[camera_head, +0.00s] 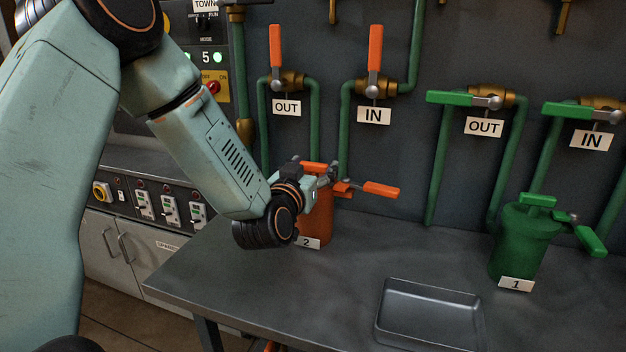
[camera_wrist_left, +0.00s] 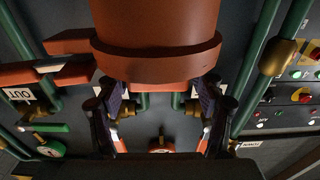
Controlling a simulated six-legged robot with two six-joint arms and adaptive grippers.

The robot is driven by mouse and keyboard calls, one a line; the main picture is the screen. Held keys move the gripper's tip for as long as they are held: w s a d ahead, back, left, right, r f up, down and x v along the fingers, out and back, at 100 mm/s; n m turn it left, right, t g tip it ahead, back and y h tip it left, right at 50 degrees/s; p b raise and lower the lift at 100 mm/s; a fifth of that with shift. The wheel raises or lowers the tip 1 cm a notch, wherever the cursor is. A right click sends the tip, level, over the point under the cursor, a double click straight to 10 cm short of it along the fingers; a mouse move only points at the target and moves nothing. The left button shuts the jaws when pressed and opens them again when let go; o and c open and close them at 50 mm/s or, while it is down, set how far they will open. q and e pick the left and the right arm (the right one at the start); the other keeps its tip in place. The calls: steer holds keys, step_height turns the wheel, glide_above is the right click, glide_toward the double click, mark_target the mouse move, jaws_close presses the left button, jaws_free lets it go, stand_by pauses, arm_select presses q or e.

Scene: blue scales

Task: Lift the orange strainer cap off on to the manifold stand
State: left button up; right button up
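The orange strainer (camera_head: 320,222) stands upright on the bench with a plate marked 2 at its base. Its orange cap (camera_head: 318,167) is at its top, partly hidden by my left gripper (camera_head: 330,175). In the left wrist view the orange body and its rim (camera_wrist_left: 160,62) fill the top middle. My left gripper's two fingers (camera_wrist_left: 160,100) are spread apart beside the lower edge of that rim, with a clear gap between them. I cannot tell whether the fingers touch the orange part. I cannot pick out the manifold stand for certain. My right gripper is not in view.
An orange lever (camera_head: 381,188) sticks out right of the strainer. A green strainer (camera_head: 522,245) stands farther right. An empty metal tray (camera_head: 432,338) lies at the bench front. Pipes with orange levers (camera_head: 375,48) and green levers (camera_head: 458,99) line the back wall. The middle bench is clear.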

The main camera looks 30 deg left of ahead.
arm_select(q)
steer(key=shift+d+r, duration=0.1)
steer(key=shift+d, duration=0.1)
steer(key=c, duration=1.2)
steer(key=shift+a, duration=0.1)
steer(key=shift+c, duration=0.2)
steer(key=shift+r, duration=0.1)
